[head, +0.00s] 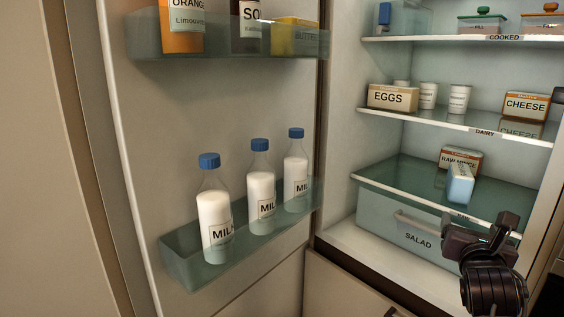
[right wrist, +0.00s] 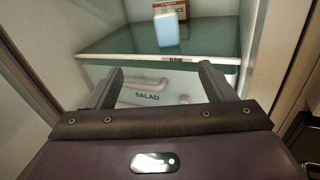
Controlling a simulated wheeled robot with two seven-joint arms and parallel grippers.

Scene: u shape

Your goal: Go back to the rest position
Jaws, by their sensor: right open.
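My right gripper (head: 483,228) is in the lower right of the head view, in front of the open fridge. In the right wrist view its two fingers (right wrist: 160,86) are apart with nothing between them. Beyond them is the salad drawer (right wrist: 136,97) with its handle. The drawer (head: 375,222) looks shut in the head view, and I cannot tell how far the fingers are from it. My left gripper is not in view.
The fridge door (head: 120,110) stands open at the left, its lower bin (head: 190,268) holding three milk bottles (head: 262,190). The raw shelf (head: 400,180) above the drawer holds a raw mince box (head: 461,157) and a light blue pack (head: 460,186). Food fills the shelves above.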

